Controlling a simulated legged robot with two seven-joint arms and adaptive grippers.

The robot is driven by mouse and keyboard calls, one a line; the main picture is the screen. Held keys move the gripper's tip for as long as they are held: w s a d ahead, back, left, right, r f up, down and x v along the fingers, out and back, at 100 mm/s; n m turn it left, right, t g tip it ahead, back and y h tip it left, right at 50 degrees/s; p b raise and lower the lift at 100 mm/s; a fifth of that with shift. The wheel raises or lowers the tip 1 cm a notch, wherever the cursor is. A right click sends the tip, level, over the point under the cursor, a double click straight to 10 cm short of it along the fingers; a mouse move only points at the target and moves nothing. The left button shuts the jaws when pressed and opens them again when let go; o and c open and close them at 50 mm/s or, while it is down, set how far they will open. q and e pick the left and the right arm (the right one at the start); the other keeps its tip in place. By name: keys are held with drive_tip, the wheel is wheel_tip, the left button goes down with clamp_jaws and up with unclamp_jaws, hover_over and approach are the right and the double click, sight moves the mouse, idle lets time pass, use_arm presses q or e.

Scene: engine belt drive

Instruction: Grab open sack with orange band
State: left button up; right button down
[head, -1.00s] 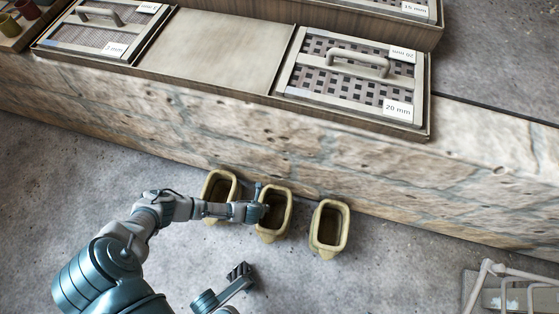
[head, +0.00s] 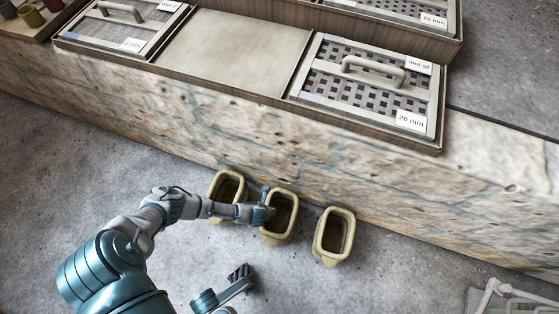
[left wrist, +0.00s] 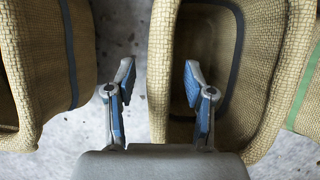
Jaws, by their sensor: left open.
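Three open woven tan sacks stand in a row on the floor: a left sack (head: 216,182), a middle sack (head: 291,228) and a right sack (head: 329,257). My left gripper (head: 264,211) is at the left rim of the middle sack. In the left wrist view the left gripper (left wrist: 157,83) is open, with the middle sack's wall (left wrist: 160,60) between its fingers. One finger is over that sack's opening, the other in the gap beside the left sack (left wrist: 30,60). Dark and green bands show on the sacks; I see no orange band. My right gripper (head: 240,274) is low, apart from the sacks.
A long stone-sided bench (head: 200,135) runs behind the sacks. On it lie a 20 mm sieve (head: 370,85) and another sieve (head: 125,25). A pale frame (head: 510,300) stands at lower right. The floor in front of the sacks is mostly clear.

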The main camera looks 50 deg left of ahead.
use_arm(q)
clamp_jaws()
drive_tip(key=shift+a+r, duration=0.1)
